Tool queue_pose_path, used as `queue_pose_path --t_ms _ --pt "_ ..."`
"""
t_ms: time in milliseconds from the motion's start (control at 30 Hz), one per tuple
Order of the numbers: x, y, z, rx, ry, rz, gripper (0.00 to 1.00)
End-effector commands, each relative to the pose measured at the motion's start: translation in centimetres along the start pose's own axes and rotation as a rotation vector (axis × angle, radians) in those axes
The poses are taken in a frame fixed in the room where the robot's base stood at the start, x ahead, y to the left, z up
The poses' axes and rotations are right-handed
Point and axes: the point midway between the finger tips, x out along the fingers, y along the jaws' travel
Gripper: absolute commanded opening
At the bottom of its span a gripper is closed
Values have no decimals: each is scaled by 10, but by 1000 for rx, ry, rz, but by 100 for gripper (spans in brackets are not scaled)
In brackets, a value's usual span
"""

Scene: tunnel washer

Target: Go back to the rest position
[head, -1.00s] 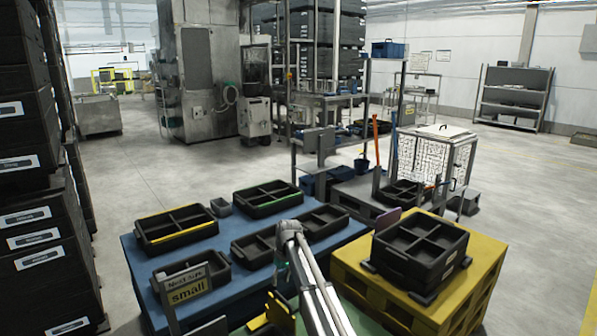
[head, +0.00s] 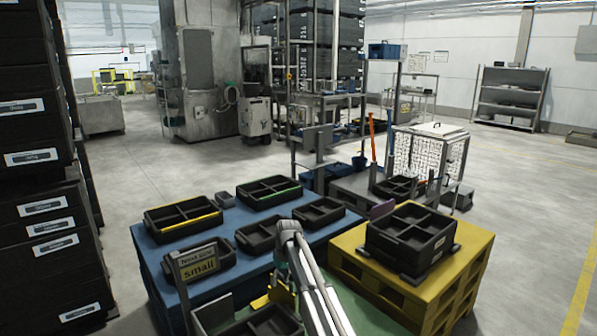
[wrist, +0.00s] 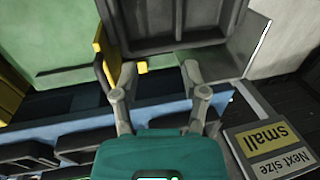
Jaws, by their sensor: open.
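My gripper (wrist: 160,75) is open in the wrist view, its two fingers spread with nothing between them. A dark tray (wrist: 180,40) lies just beyond the fingertips; I cannot tell whether they touch it. A yellow part (wrist: 104,55) stands by the tray's left side. In the head view my arm reaches forward at the bottom centre and hides the gripper's fingers. A dark tray (head: 268,322) shows beside the arm at the bottom edge, on a green surface.
A yellow pallet (head: 440,285) with a black crate (head: 405,245) stands right. Tall black crate stacks (head: 40,220) stand left.

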Motion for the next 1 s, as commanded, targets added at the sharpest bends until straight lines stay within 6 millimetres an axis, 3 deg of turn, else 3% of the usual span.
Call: queue_pose_path --t_ms 167,567,867,1000 --pt "1 0 3 3 0 1 57" --pt "15 10 59 92 6 26 57" --pt "36 18 139 217 18 62 57" --pt "54 19 204 318 27 90 57"
